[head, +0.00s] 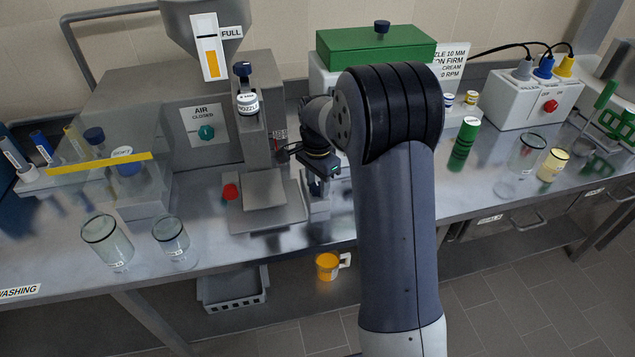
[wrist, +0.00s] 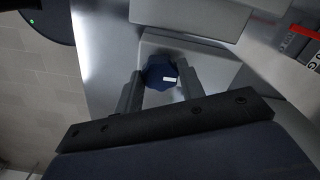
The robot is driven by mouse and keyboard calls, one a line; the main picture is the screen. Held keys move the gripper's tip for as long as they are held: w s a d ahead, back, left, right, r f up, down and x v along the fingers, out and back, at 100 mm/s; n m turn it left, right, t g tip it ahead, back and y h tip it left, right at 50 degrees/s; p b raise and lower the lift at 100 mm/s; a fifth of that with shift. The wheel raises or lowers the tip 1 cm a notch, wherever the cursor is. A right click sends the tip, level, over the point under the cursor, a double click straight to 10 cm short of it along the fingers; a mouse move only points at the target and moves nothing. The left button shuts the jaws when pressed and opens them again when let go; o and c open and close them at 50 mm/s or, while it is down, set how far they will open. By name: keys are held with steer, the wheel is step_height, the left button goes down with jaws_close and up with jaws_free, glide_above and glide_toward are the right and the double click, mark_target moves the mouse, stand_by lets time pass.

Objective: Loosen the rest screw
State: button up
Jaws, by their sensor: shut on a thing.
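The rest screw, as far as I can tell, is a dark blue faceted knob (wrist: 158,72) with a small white mark, seen in the wrist view against the grey body of the machine. My gripper (wrist: 160,85) has a grey finger on each side of the knob and is shut on it. In the head view, my gripper (head: 320,166) is at the right side of the grey filling machine (head: 215,115), beside its column. The knob is not clearly visible there; my arm hides part of that side.
A red knob (head: 231,191) sits by the machine's grey rest plate (head: 268,215). Glass beakers (head: 107,243) stand at the front left. A green box (head: 375,47), a green cylinder (head: 464,143) and a white socket unit (head: 530,95) are on the right.

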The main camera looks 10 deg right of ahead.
mark_target(319, 187)
steer(key=n, duration=0.8)
steer(key=shift+d+n, duration=0.1)
steer(key=shift+n, duration=0.3)
steer(key=n, duration=0.4)
steer(key=shift+n, duration=2.5)
steer(key=o, duration=1)
step_height(319, 187, up, 11)
